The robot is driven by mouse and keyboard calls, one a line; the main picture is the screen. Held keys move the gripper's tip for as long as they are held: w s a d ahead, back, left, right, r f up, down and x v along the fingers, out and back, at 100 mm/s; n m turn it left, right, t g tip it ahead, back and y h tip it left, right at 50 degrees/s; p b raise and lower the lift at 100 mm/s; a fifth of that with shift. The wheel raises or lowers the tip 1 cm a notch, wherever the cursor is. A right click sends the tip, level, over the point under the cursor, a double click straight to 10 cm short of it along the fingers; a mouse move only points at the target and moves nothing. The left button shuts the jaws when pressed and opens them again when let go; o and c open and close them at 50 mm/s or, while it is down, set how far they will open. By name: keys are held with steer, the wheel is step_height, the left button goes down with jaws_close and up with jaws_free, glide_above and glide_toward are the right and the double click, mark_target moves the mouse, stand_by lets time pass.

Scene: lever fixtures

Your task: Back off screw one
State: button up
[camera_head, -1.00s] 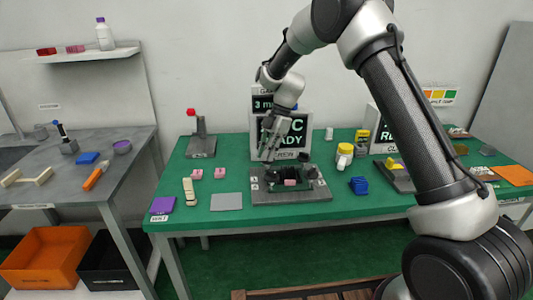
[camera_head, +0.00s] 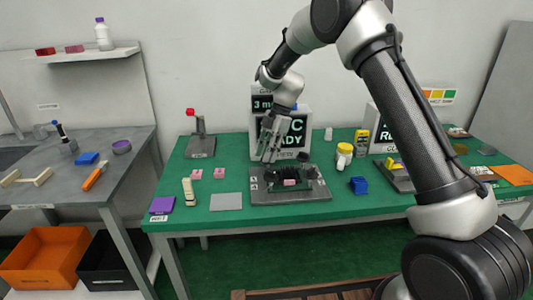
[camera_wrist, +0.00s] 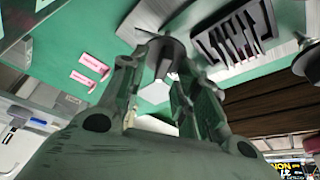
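The dark lever fixture (camera_head: 290,195) sits on the green table, with a pink block (camera_head: 290,182) at its front. It carries two dark knob-headed screws. The right one (camera_head: 311,171) stands clear in the head view and shows at the right edge of the wrist view (camera_wrist: 307,61). The left one (camera_wrist: 163,46) appears at the fingertips in the wrist view; my gripper largely hides it in the head view. My gripper (camera_head: 267,160) points down over the fixture's left side. Its fingers are apart, one on each side of the left knob; contact is not clear.
A display (camera_head: 297,130) stands behind the fixture. A red-topped lever stand (camera_head: 201,145) is at the back left.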

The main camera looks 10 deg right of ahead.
steer(key=v, duration=1.2)
